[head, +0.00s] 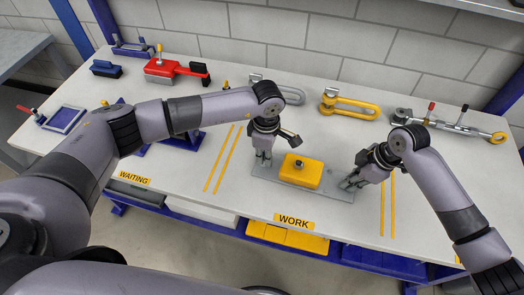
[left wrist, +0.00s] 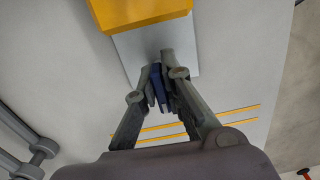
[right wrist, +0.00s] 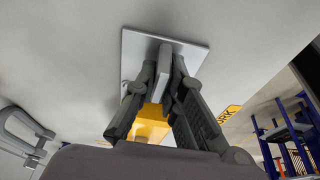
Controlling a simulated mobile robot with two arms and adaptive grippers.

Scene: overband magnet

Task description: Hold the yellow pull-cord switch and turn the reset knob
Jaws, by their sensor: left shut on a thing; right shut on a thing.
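The yellow pull-cord switch (head: 302,170) is a yellow box on a grey base plate (head: 300,198), lying on the table above the WORK label. My left gripper (head: 263,160) is shut at the plate's left end, on a dark blue upright part (left wrist: 158,86) in the left wrist view. My right gripper (head: 350,183) is shut at the plate's right end, on a light grey block (right wrist: 164,66) in the right wrist view. The fingers partly hide both gripped parts.
Along the back lie a red tool (head: 172,70), a yellow shackle (head: 349,106) and a turnbuckle (head: 455,127). A blue tray (head: 65,119) lies at the left. Yellow tape lines flank the plate. Yellow bins (head: 287,238) hang below the front edge. The table in front of the plate is clear.

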